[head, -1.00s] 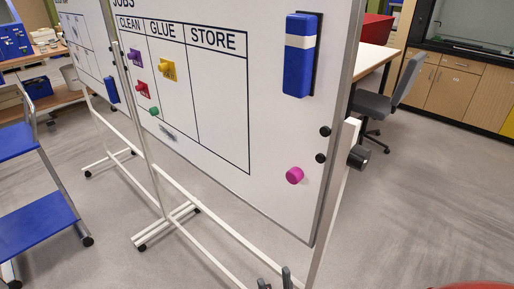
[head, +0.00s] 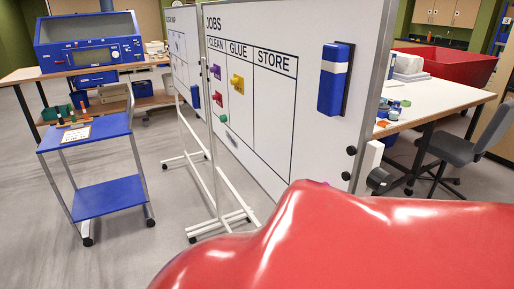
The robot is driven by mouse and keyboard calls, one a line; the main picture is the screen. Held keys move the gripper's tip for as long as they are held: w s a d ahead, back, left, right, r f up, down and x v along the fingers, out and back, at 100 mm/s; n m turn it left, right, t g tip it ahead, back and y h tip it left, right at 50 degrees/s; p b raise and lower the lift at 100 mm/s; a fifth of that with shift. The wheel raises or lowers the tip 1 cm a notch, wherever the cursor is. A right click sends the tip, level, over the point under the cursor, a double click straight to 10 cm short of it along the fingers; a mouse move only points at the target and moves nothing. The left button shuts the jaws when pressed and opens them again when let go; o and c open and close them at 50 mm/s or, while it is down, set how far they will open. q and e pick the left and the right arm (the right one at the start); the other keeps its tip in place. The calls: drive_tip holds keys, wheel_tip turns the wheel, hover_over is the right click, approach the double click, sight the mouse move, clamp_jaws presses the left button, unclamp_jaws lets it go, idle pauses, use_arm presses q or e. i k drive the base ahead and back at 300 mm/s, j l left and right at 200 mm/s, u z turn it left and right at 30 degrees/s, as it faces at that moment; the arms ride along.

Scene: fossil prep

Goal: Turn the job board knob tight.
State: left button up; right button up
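The job board (head: 302,125) is a whiteboard on a white wheeled stand, headed JOBS, with CLEAN, GLUE and STORE columns. Its dark knob (head: 378,180) sticks out from the white post at the board's right edge, just above my red arm. I cannot tell from this view how tight the knob is. My red arm fills the lower right and hides the board's lower right corner and the lower post. Neither of my grippers shows.
A blue eraser (head: 335,80) and small magnets, one of them yellow (head: 237,83), are on the board. A blue cart (head: 104,198) stands left. A white-topped table (head: 440,100) and a grey chair (head: 455,150) stand right. Floor is clear between cart and board.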

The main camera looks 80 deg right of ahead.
sight(379, 180)
drive_tip(key=k+l+u, duration=0.15)
drive_tip(key=k+u, duration=0.25)
drive_tip(key=k+l+u, duration=0.15)
drive_tip(key=u, duration=0.25)
drive_tip(key=k+u, duration=0.4)
drive_tip(key=i+j, duration=0.05)
drive_tip(key=i, duration=0.05)
